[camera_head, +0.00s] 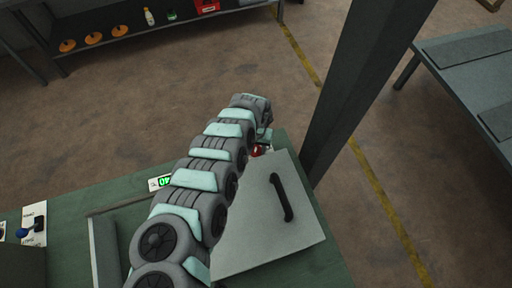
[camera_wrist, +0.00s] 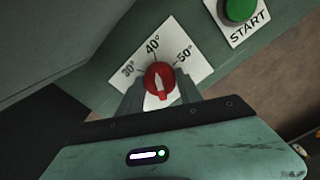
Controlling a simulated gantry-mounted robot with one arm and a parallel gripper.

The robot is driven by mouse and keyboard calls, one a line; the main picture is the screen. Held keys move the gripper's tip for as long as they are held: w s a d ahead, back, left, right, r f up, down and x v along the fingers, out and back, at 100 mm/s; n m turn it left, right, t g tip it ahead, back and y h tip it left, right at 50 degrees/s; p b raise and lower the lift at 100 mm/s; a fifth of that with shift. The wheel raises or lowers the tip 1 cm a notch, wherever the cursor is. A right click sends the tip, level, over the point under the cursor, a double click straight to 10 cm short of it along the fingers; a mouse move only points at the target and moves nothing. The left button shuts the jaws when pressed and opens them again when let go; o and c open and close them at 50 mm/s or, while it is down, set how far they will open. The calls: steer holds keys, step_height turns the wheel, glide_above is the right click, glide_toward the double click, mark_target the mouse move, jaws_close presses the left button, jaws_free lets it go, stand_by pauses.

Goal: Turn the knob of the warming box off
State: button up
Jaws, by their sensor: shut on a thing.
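The red knob (camera_wrist: 158,74) of the warming box sits on a white dial plate marked 30°, 40° and 50° in the wrist view. Its white pointer faces down in the picture, away from the 40° mark. My gripper (camera_wrist: 160,86) has one finger on each side of the knob and is shut on it. In the head view a bit of the red knob (camera_head: 259,150) shows beside my gripper (camera_head: 264,138), the rest hidden by my arm. The knob is at the far end of the grey-white lid (camera_head: 248,238), which has a black handle (camera_head: 283,197).
A green START button (camera_wrist: 240,9) is beside the dial. A green digital display (camera_head: 164,182) and a blue lever (camera_head: 38,226) are to the left. A dark post (camera_head: 355,90) rises just right of the green surface (camera_head: 70,215). A grey table (camera_head: 470,75) stands at right.

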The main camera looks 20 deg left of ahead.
steer(key=c, duration=0.7)
steer(key=shift+r, duration=0.1)
